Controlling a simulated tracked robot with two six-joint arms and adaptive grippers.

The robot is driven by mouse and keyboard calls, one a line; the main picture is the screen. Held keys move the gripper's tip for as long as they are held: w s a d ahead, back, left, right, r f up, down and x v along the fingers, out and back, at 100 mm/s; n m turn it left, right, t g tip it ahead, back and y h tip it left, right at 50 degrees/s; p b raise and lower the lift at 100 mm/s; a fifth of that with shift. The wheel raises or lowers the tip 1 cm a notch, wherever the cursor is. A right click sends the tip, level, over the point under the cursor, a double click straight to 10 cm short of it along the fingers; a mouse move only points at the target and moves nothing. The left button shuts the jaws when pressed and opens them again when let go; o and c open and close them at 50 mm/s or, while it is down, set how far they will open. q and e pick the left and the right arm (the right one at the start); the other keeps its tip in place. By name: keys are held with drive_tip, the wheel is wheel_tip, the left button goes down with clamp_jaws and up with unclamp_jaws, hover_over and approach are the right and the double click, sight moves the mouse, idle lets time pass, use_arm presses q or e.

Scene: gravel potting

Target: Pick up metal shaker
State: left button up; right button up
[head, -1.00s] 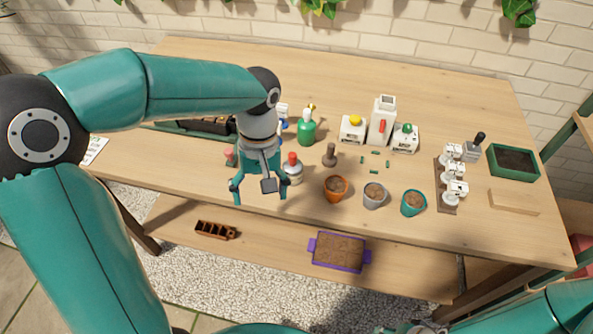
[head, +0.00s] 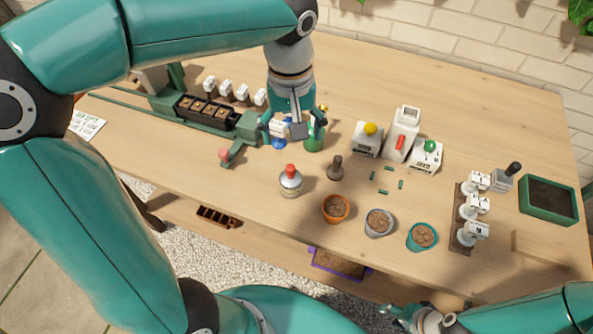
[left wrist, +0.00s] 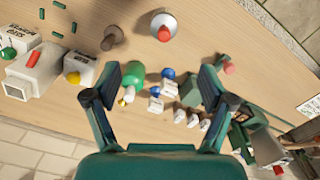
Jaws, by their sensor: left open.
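The metal shaker (head: 290,182), a silvery can with a red knob, stands upright on the wooden table, left of the orange pot. It also shows in the left wrist view (left wrist: 163,28), at the top middle. My left gripper (head: 296,128) hangs behind the shaker, above the blue-knobbed items and the green spray bottle. In the left wrist view my left gripper (left wrist: 160,78) has its fingers wide apart, and the shaker lies beyond the tips, not between them. My right gripper (head: 418,318) shows partly at the bottom edge; its jaw state is unclear.
The green spray bottle (head: 314,136) is right beside the left gripper. A brown tamper (head: 335,168) stands right of the shaker, and a green fixture with a pink knob (head: 238,152) left of it. Pots (head: 378,222) line the front.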

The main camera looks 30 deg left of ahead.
sight(290, 168)
use_arm(q)
drive_tip(key=f, duration=1.1)
drive_tip(key=shift+s+a+b, duration=0.25)
drive_tip(key=shift+s+b, duration=0.05)
drive_tip(key=shift+b, duration=0.1)
drive_tip(key=shift+w+f, duration=0.15)
drive_tip(key=shift+f, duration=2.5)
drive_tip(key=c, duration=1.3)
drive_tip(key=shift+r, duration=0.15)
wheel_tip(290, 168, up, 20)
drive_tip(key=shift+f+p, duration=0.1)
drive_tip(key=shift+p, duration=0.75)
